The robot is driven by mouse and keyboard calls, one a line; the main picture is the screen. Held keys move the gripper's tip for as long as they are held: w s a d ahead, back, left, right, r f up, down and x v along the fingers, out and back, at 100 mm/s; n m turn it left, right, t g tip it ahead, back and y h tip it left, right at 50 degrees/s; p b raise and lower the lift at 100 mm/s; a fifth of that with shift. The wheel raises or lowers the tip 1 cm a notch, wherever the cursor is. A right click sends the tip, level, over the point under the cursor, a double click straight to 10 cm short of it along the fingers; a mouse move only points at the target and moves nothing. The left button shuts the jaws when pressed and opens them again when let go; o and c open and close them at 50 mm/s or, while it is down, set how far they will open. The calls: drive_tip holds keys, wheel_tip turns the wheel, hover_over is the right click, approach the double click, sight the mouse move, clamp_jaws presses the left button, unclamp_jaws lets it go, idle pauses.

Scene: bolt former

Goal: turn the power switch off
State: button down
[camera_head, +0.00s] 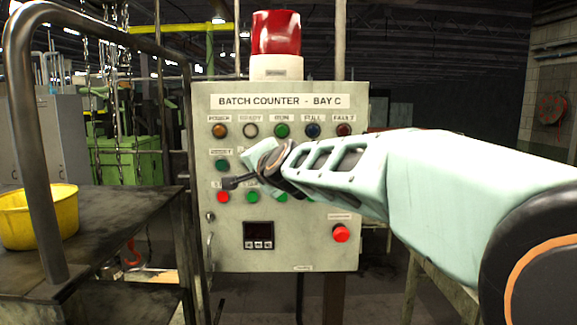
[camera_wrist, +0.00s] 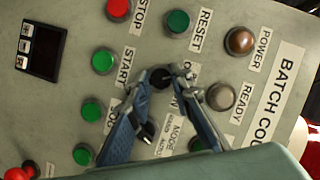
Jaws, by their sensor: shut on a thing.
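The control panel (camera_head: 290,235) stands upright and is labelled "BATCH COUNTER - BAY C". In the wrist view a black rotary switch knob (camera_wrist: 160,78) sits between the green reset button and the mode switch. Its label is partly covered by a finger, so I cannot read its setting fully. My gripper (camera_wrist: 165,74) is shut on this knob, one fingertip on each side. In the head view my gripper (camera_head: 258,162) is at the panel's middle left and hides the knob. The amber power lamp (camera_wrist: 240,41) is beside it, and also shows in the head view (camera_head: 220,130).
Close to my fingers are the reset button (camera_wrist: 178,22), the start button (camera_wrist: 104,61) and the mode switch (camera_wrist: 148,131). A red mushroom button (camera_head: 341,233) is at the lower right. A cart (camera_head: 120,215) with a yellow bin (camera_head: 40,218) stands left.

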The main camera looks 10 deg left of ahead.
drive_tip(key=c, duration=1.7)
unclamp_jaws()
drive_tip(key=shift+c, duration=0.2)
drive_tip(key=shift+a+r, duration=0.1)
drive_tip(key=shift+r, duration=0.1)
